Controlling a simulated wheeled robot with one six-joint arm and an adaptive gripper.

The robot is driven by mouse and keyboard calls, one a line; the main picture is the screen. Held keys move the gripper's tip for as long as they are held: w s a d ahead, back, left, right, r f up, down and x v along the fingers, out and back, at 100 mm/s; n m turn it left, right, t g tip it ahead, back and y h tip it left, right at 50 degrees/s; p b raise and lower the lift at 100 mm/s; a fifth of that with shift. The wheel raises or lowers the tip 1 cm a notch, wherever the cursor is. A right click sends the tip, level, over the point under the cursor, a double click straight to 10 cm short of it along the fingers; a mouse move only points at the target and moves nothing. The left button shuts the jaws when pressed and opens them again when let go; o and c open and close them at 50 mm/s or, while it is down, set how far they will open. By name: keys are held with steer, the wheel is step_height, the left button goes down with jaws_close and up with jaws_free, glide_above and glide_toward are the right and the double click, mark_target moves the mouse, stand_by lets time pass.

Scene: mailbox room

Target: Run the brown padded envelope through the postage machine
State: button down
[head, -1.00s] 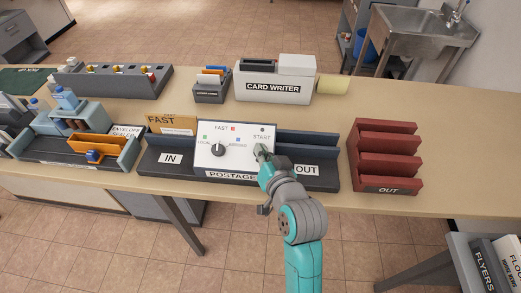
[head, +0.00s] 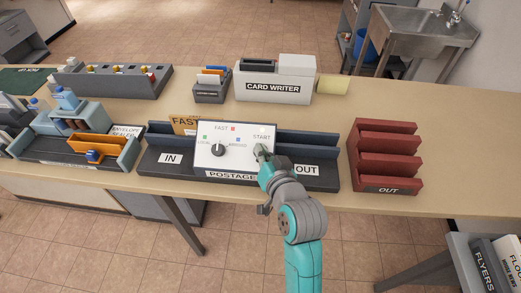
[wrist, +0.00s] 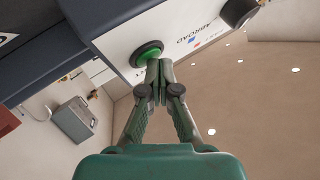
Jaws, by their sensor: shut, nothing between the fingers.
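The brown padded envelope (head: 183,124), marked FAST, stands upright in the postage machine's slot. Its right part is hidden behind the white control panel (head: 236,146). The IN side (head: 170,158) is left of the panel and the OUT side (head: 308,170) is right of it. My gripper (head: 262,152) is shut and empty, with its tips at the START button. In the wrist view my gripper (wrist: 159,64) has its tips at the green button (wrist: 147,54), touching or very close. The black dial (head: 218,150) sits on the panel's left half.
A red OUT rack (head: 385,158) stands to the right, with bare table between it and the machine. The envelope sealer (head: 75,160) is at the left. The card writer (head: 274,80) stands behind the machine.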

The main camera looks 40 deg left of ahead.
steer(key=shift+s+d+r, duration=0.15)
steer(key=shift+s+r, duration=0.15)
steer(key=shift+r, duration=0.2)
steer(key=shift+s+d+r, duration=0.25)
steer(key=shift+s+r, duration=0.15)
steer(key=shift+r, duration=0.3)
steer(key=shift+s+d+r, duration=0.25)
steer(key=shift+s+r, duration=0.15)
steer(key=shift+r, duration=0.3)
steer(key=shift+s+d+r, duration=0.25)
steer(key=shift+s+r, duration=0.15)
steer(key=shift+r, duration=0.3)
steer(key=s+d+f+m+t+h, duration=0.2)
steer(key=s+d+f+h, duration=0.1)
steer(key=d+f, duration=0.8)
steer(key=s+d+f+m+t+h, duration=0.25)
steer(key=d+f, duration=0.35)
steer(key=d, duration=0.9)
steer(key=s+d+f+m+t+h, duration=0.15)
steer(key=s+d+h, duration=0.25)
steer(key=s+d, duration=0.65)
steer(key=s+d+r+h, duration=0.1)
steer(key=s+d, duration=0.2)
steer(key=s, duration=0.3)
steer(key=s+d+r+h, duration=0.2)
steer(key=s+d, duration=0.2)
steer(key=s, duration=0.3)
steer(key=shift+s+r+t, duration=0.25)
steer(key=shift+t, duration=0.05)
